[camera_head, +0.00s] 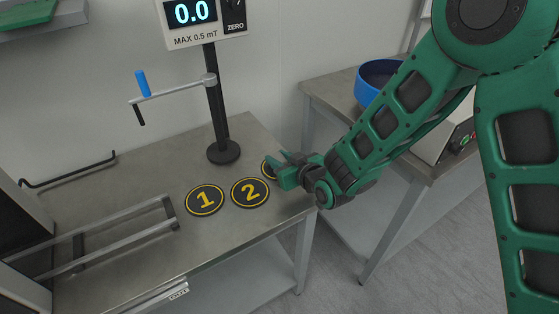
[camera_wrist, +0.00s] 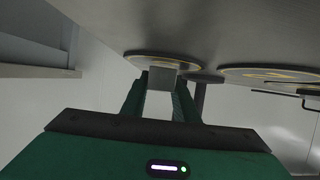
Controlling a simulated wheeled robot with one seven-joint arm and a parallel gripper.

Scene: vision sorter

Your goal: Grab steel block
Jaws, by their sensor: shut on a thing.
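In the wrist view the steel block (camera_wrist: 162,80) is a small pale grey block between the tips of my green gripper (camera_wrist: 161,82). The jaws are shut on it. The block is close to a round dark disc with a yellow ring (camera_wrist: 135,54); I cannot tell whether they touch. In the head view my gripper (camera_head: 285,172) is low at the table's right edge, over the partly hidden third disc (camera_head: 266,170). I cannot make out the block there.
Discs marked 1 (camera_head: 205,200) and 2 (camera_head: 250,192) lie left of my gripper on the metal table (camera_head: 150,160). A dark post (camera_head: 216,110) with a side arm stands behind them. A blue bowl (camera_head: 372,80) sits on another table at right.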

